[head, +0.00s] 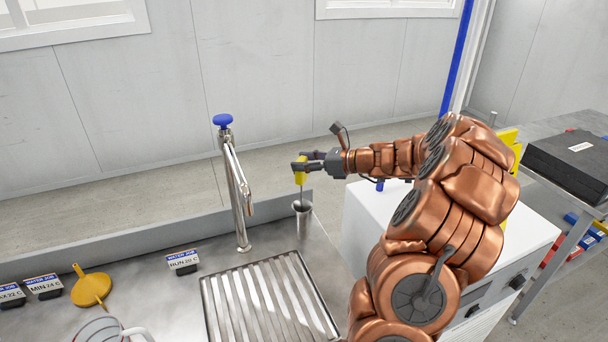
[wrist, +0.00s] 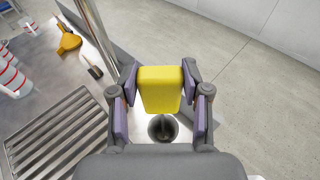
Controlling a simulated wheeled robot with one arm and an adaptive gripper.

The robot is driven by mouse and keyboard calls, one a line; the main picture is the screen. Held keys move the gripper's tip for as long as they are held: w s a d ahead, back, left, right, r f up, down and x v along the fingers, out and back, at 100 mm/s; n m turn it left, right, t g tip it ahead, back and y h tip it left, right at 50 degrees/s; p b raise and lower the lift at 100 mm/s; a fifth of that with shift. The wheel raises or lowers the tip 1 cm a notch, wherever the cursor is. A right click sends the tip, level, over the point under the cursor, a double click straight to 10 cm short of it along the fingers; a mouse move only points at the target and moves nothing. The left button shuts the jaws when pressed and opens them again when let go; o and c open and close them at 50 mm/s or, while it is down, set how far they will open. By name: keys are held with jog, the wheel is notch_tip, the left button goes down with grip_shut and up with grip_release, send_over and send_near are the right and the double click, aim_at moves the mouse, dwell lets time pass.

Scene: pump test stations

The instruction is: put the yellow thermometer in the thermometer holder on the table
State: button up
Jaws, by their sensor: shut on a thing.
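The yellow thermometer (head: 301,170) is in my gripper (head: 304,164), held upright with its thin probe pointing down over the thermometer holder (head: 302,211), a small grey metal cup at the back right of the steel table. In the wrist view, the yellow head (wrist: 160,88) sits between both pads of my gripper (wrist: 160,92). The holder's dark round opening (wrist: 162,128) shows just below the head. The probe's tip seems to be at or inside the holder's mouth; how deep it is cannot be told.
A tall metal tap (head: 240,190) with a blue knob stands left of the holder. A ridged drain grate (head: 265,300) lies in front. A white cabinet (head: 365,215) stands right of the table.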

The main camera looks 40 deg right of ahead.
aim_at(305, 175)
jog(key=shift+f, duration=2.25)
jog(key=o, duration=1.3)
jog(key=shift+f, duration=0.1)
jog(key=shift+c, duration=0.2)
jog(key=b+v, duration=0.1)
jog(key=v, duration=1.1)
jog(key=shift+a, duration=0.15)
